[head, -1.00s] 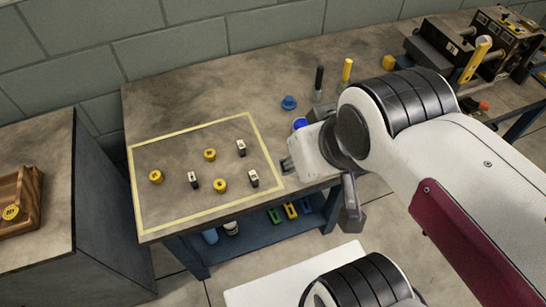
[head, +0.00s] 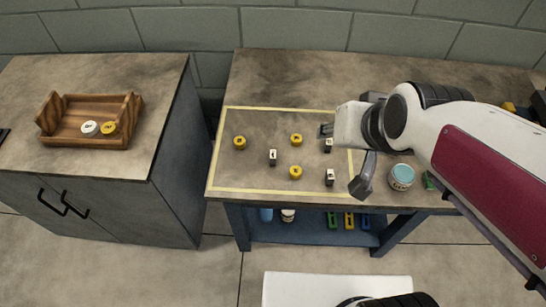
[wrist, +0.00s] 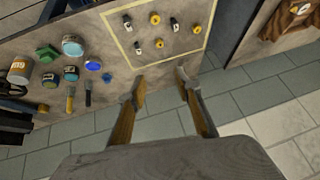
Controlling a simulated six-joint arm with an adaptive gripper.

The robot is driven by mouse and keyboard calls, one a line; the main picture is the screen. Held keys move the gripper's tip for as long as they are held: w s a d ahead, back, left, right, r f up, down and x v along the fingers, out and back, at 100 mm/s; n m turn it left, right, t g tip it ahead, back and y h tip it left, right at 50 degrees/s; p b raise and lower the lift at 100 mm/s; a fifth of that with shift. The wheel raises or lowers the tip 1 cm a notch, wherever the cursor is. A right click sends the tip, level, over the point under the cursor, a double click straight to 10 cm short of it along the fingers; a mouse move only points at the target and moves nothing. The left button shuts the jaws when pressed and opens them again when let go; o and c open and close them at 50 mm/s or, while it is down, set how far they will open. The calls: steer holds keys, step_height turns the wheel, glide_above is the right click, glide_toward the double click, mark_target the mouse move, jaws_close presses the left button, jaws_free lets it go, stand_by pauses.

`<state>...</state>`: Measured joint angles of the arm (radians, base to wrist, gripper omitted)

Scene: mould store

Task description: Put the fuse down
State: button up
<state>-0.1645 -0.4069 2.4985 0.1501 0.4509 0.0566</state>
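My gripper (wrist: 160,84) is open in the wrist view, its two fingers well apart with nothing between them. Inside the yellow-outlined area on the bench stand yellow round pieces (head: 296,139) and small black-and-white pieces (head: 273,157); they also show in the wrist view, beyond my fingertips. The wooden tray (head: 126,103) on the left cabinet holds a white round piece (head: 90,128) and a yellow round piece (head: 109,128). I cannot tell which of these is the fuse. My arm reaches over the right edge of the outlined area and partly hides it.
A pale-blue-topped tin (head: 402,177) stands right of the outline. The wrist view shows a blue item (wrist: 93,66) and a yellow-handled tool (wrist: 70,100) there. A gap separates bench and cabinet (head: 160,195). A lower shelf (head: 310,228) holds coloured items.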

steer(key=w+a+f, duration=0.4)
steer(key=w+a, duration=0.1)
steer(key=w, duration=0.1)
steer(key=m+t, duration=0.2)
glide_above(274, 157)
steer(key=s, duration=0.3)
step_height(274, 157, down, 13)
steer(key=shift+s+a+f+n+t+h, duration=0.15)
steer(key=shift+s+f+t+h, duration=0.3)
steer(key=shift+f, duration=1.25)
steer(key=shift+s+d+f+n+t+h, duration=0.15)
steer(key=shift+f+t, duration=0.55)
steer(key=shift+f, duration=1)
steer(key=shift+s+a+f+n+t+h, duration=0.15)
steer(key=shift+f+t+h, duration=0.35)
steer(key=shift+f, duration=1.2)
steer(key=shift+s+f+n+t, duration=0.55)
steer(key=shift+s+f+t, duration=0.15)
steer(key=shift+s+t, duration=0.1)
steer(key=shift+x, duration=1.3)
steer(key=shift+w+f, duration=0.1)
